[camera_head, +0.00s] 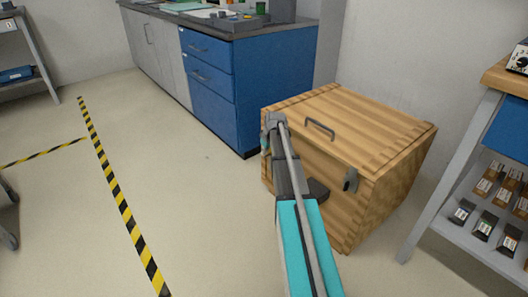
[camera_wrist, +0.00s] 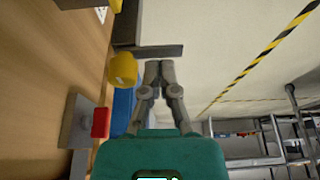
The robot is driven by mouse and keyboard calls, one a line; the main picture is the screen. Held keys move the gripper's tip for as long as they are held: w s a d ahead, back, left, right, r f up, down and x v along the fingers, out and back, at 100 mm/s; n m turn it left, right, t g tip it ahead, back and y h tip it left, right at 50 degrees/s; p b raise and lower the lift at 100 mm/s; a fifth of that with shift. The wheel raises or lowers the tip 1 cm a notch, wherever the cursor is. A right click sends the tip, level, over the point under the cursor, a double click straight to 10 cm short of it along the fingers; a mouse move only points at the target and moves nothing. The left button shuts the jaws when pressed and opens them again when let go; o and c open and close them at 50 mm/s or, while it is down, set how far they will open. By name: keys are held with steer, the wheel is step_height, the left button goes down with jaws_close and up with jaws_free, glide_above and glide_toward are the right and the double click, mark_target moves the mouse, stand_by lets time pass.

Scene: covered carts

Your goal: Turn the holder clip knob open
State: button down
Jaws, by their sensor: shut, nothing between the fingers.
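A wooden crate (camera_head: 385,130) with a hinged-looking lid stands on the floor; its wooden face (camera_wrist: 50,50) fills the left of the wrist view. In the wrist view, a yellow knob-like cylinder (camera_wrist: 122,70) stands off that face. Nearer is a grey plate (camera_wrist: 78,122) with a red block (camera_wrist: 101,123). I cannot tell for sure which belongs to the holder clip. My gripper (camera_wrist: 160,68) is shut and empty, its tips just right of the yellow cylinder; contact cannot be made out. In the head view my arm hides the fingers and part of the crate's front.
The crate has a lid handle (camera_head: 320,129) and a metal latch (camera_head: 351,180) at its front right. A blue drawer cabinet (camera_head: 225,90) stands behind on the left. A shelf rack (camera_head: 480,215) is close on the right. The floor (camera_head: 190,210) to the left is clear, with striped tape (camera_head: 120,200).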

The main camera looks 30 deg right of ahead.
steer(key=shift+s, duration=0.55)
steer(key=shift+w+d, duration=0.1)
steer(key=shift+w, duration=0.1)
steer(key=shift+w+d, duration=0.25)
steer(key=shift+w, duration=0.45)
steer(key=w, duration=0.4)
steer(key=p+v, duration=0.9)
steer(key=v, duration=0.1)
steer(key=shift+a, duration=0.35)
